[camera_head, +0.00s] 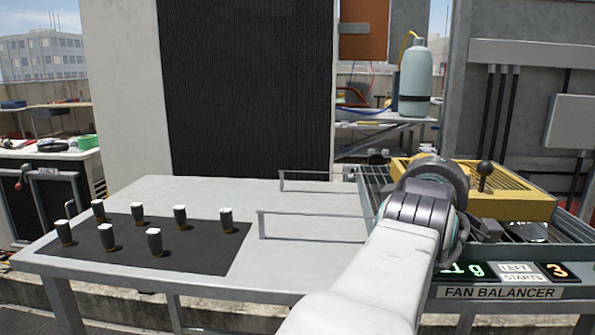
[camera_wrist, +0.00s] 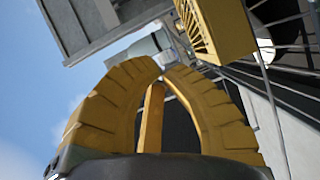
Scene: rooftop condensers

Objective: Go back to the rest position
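My arm reaches forward at the right of the head view, and its wrist covers most of my gripper there. In the wrist view my gripper (camera_wrist: 164,70) shows two ribbed yellow fingers that curve together until their tips meet or nearly meet. I see nothing held between them. The fan balancer (camera_head: 500,293) is a grey bench unit at the right, with a yellow slotted box (camera_head: 530,207) on top. A black ball-topped lever (camera_head: 485,178) stands at this box. My wrist is in front of the box's left part; I cannot tell whether they touch.
A grey table (camera_head: 215,278) spans the left and middle. Several black, white-topped cylinders (camera_head: 180,217) stand on its dark mat (camera_head: 140,262). Low metal rails (camera_head: 312,212) edge the table's right side. A pale gas bottle (camera_head: 414,80) stands behind. The table's middle is clear.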

